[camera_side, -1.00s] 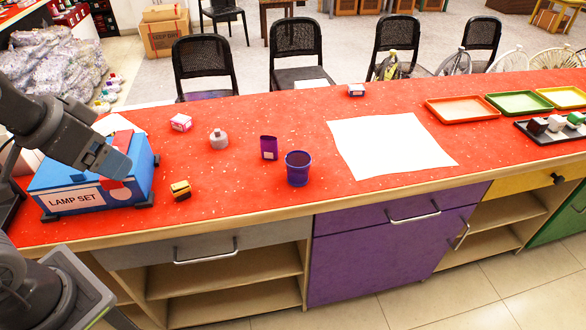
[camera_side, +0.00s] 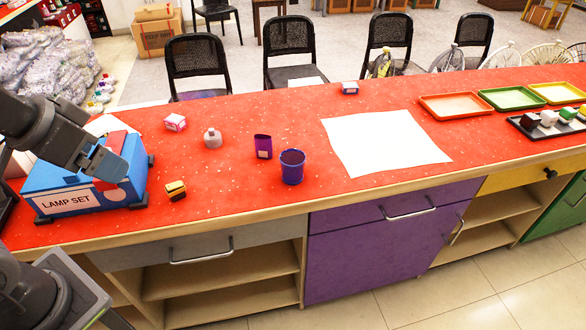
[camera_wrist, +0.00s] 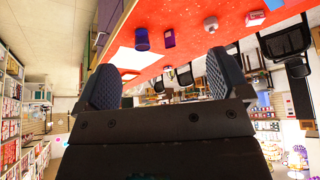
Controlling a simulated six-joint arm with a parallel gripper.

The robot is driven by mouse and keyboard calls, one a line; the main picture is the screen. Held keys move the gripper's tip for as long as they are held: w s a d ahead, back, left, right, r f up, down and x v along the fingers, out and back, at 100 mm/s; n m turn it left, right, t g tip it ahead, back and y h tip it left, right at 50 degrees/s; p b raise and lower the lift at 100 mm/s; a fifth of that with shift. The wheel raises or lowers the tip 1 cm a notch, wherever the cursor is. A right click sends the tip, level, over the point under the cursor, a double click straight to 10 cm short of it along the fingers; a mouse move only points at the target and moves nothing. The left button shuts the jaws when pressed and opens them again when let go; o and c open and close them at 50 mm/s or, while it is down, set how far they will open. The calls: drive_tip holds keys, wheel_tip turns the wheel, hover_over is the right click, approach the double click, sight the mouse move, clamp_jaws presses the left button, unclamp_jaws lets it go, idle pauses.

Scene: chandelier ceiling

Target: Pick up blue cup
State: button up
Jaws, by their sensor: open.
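The blue cup (camera_side: 292,167) stands upright on the red counter, near its front edge and at about the middle of the side view. My gripper (camera_side: 104,168) is at the left, in front of the blue lamp set box and well apart from the cup. In the wrist view my gripper (camera_wrist: 163,82) has its two dark fingers spread with nothing between them. The blue cup (camera_wrist: 142,40) shows upside down beyond the fingers in that view. The cup's inside is mostly dark.
Beside the cup stands a purple box (camera_side: 263,147). A grey bottle (camera_side: 212,139), a yellow-black block (camera_side: 176,191) and a pink box (camera_side: 175,122) lie farther left. The lamp set box (camera_side: 84,177) stands below my arm. White paper (camera_side: 385,142) lies right of the cup.

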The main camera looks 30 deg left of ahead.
drive_tip(key=n+g+h, duration=0.2)
drive_tip(key=n+h, duration=0.1)
drive_tip(key=n, duration=2.5)
hover_over(293, 162)
drive_tip(key=s, duration=0.4)
wheel_tip(293, 162, down, 19)
drive_tip(key=shift+x, duration=3.05)
drive_tip(key=shift+s+a, duration=0.1)
drive_tip(key=shift+a, duration=0.05)
drive_tip(key=c, duration=0.9)
